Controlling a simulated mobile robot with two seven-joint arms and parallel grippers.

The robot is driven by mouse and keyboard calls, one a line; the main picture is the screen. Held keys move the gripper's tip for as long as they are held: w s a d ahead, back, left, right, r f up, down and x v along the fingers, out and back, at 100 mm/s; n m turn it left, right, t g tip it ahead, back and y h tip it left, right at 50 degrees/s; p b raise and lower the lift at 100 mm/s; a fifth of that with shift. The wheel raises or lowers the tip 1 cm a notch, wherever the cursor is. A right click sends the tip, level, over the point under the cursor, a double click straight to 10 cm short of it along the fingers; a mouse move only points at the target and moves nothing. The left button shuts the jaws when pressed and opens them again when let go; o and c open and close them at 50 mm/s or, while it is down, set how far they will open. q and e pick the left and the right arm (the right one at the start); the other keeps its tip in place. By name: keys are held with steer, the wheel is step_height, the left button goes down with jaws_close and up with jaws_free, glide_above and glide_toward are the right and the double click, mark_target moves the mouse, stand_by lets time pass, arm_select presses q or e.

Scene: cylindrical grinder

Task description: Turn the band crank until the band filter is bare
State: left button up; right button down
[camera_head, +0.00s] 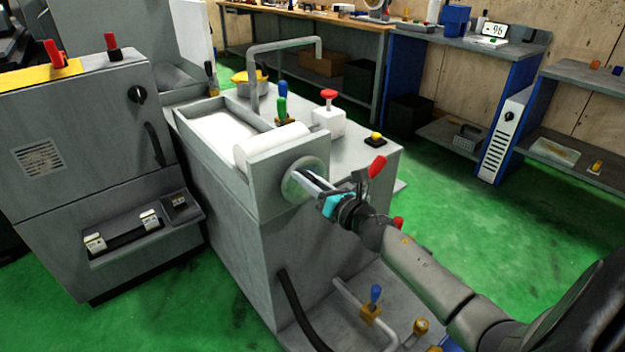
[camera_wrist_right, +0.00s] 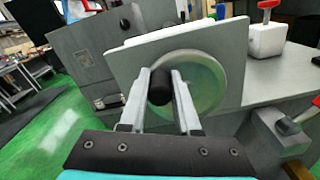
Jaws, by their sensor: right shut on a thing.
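The band crank is a round metal disc (camera_head: 303,181) on the end face of the grey filter unit (camera_head: 250,205). In the right wrist view the disc (camera_wrist_right: 200,85) shows greenish-grey, with a dark knob (camera_wrist_right: 161,86) in front of it. My right gripper (camera_head: 318,187) is shut on this dark crank knob, its two fingers (camera_wrist_right: 163,95) on either side of it. The band filter (camera_head: 220,132) is a white sheet in the tray on top, with a white roll (camera_head: 268,142) at the near end. The band looks plain white. My left gripper is not in view.
A red mushroom button on a white box (camera_head: 329,112) and a yellow-based button (camera_head: 375,138) stand on the unit's top. A pipe (camera_head: 285,48) arches over the tray. A grey machine cabinet (camera_head: 85,150) stands left. Green floor (camera_head: 500,240) is open to the right.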

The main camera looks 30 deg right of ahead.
mark_target(290, 196)
steer(key=f+n+b, duration=0.1)
steer(key=n, duration=0.1)
steer(key=a+f+n+b, duration=0.1)
steer(key=n, duration=0.2)
steer(key=a+f+n+b, duration=0.1)
steer(key=n+b, duration=0.1)
steer(key=n, duration=0.1)
steer(key=shift+s+a+f, duration=0.1)
steer(key=shift+a+f, duration=0.05)
steer(key=shift+a, duration=0.1)
steer(key=f+n+b, duration=0.1)
steer(key=n, duration=0.2)
steer(key=shift+f, duration=0.1)
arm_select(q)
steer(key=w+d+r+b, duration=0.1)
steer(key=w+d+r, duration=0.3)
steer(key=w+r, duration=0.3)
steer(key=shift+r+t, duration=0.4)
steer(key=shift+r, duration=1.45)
arm_select(e)
steer(key=shift+f+n, duration=0.45)
steer(key=shift+n, duration=0.55)
steer(key=shift+f+n, duration=0.45)
steer(key=shift+n, duration=0.55)
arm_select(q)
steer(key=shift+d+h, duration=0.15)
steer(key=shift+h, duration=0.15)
arm_select(e)
steer(key=shift+d, duration=0.1)
